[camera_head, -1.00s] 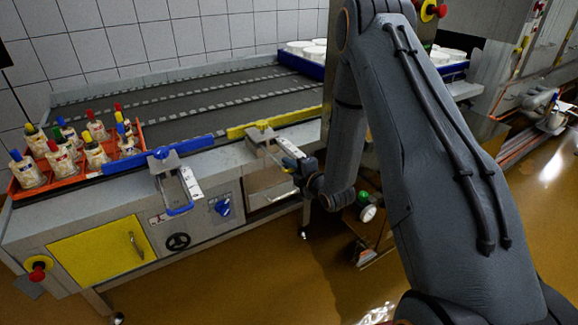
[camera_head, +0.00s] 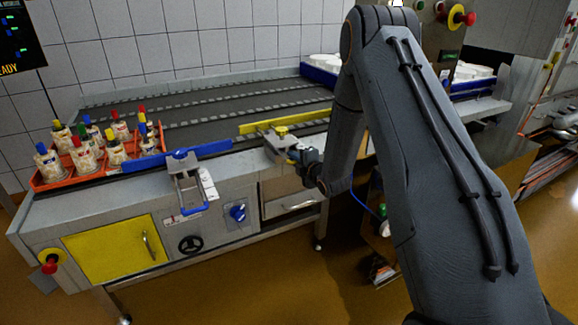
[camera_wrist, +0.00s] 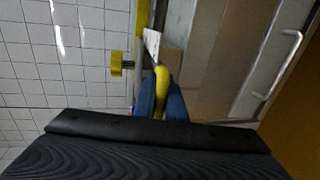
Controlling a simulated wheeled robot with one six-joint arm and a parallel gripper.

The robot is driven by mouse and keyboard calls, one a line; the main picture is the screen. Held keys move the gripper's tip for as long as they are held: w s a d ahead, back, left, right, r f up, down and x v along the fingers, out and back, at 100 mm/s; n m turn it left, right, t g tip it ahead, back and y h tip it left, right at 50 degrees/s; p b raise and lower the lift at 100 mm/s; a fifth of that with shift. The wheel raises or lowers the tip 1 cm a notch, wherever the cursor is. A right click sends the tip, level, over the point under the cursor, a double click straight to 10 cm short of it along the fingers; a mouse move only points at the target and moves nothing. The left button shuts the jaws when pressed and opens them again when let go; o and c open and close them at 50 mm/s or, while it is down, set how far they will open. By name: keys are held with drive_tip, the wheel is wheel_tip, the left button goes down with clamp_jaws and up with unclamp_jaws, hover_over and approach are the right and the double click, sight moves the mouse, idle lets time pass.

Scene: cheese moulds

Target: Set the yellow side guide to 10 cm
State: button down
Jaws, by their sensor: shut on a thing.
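The yellow side guide (camera_head: 284,122) is a long bar along the front edge of the conveyor, right of the blue guide. Its bracket has a yellow knob (camera_head: 281,131), which also shows in the wrist view (camera_wrist: 116,64). My gripper (camera_head: 304,158) is at the front end of this bracket. In the wrist view its blue fingers (camera_wrist: 162,98) are shut on the yellow handle (camera_wrist: 161,77). A pale scale strip (camera_wrist: 152,42) lies just beyond the handle; its marks are too small to read.
The blue side guide (camera_head: 176,157) with its own bracket stands to the left. An orange tray (camera_head: 66,180) of several capped moulds is at the belt's left end. A blue crate (camera_head: 318,76) with white moulds is at the back right. The belt (camera_head: 215,105) between is clear.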

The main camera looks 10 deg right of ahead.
drive_tip(key=c, duration=1.8)
unclamp_jaws()
drive_tip(key=v, duration=0.8)
